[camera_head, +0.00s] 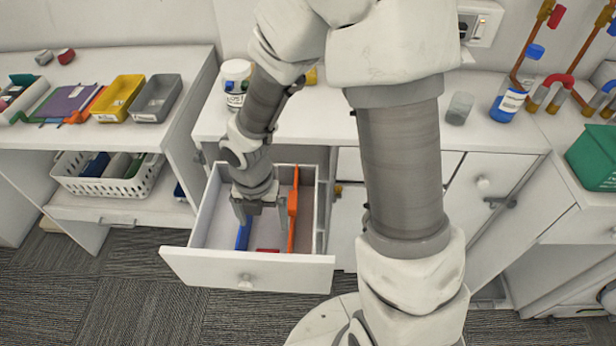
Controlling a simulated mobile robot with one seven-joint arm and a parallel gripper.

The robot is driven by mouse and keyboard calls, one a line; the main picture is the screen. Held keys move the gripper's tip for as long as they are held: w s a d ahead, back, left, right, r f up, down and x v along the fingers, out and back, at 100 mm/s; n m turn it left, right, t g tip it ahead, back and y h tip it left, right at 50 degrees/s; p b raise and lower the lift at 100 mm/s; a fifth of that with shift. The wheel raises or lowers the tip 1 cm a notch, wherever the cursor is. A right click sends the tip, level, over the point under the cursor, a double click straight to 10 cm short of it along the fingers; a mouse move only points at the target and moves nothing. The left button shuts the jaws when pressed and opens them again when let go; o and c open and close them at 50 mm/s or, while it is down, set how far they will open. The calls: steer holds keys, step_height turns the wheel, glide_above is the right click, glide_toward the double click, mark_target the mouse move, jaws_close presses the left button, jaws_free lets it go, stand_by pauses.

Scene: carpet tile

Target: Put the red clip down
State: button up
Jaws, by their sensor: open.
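My gripper (262,214) points down over the open drawer (205,228), its two fingers apart, with nothing seen between them. A small red piece (268,251), which may be the red clip, lies low in the drawer near its front wall. It shows just below my gripper in the picture, and the drawer front hides part of it. A blue piece (243,236) lies to its left, partly behind my gripper's left finger. A long orange tool (293,208) stands to the right of my gripper.
The left shelf holds a yellow tray (119,97), a grey tray (156,98) and a small red object (66,56). A white basket (107,188) is below.

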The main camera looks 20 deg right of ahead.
steer(key=s+d+r+m+t, duration=0.1)
steer(key=d+r+m, duration=0.2)
steer(key=r+m, duration=0.4)
steer(key=s+d+r+m+t+h, duration=0.1)
steer(key=s+d+r+m, duration=0.15)
steer(key=r+m, duration=0.35)
steer(key=s+d+r+m+t, duration=0.1)
steer(key=d+r+m+t, duration=0.1)
steer(key=d+r+m, duration=0.35)
steer(key=s+r+m+t+y, duration=0.1)
steer(key=s+r+m, duration=0.5)
steer(key=m, duration=0.6)
steer(key=shift+s+a+r, duration=0.15)
steer(key=shift+r, duration=0.5)
steer(key=shift+m, duration=0.25)
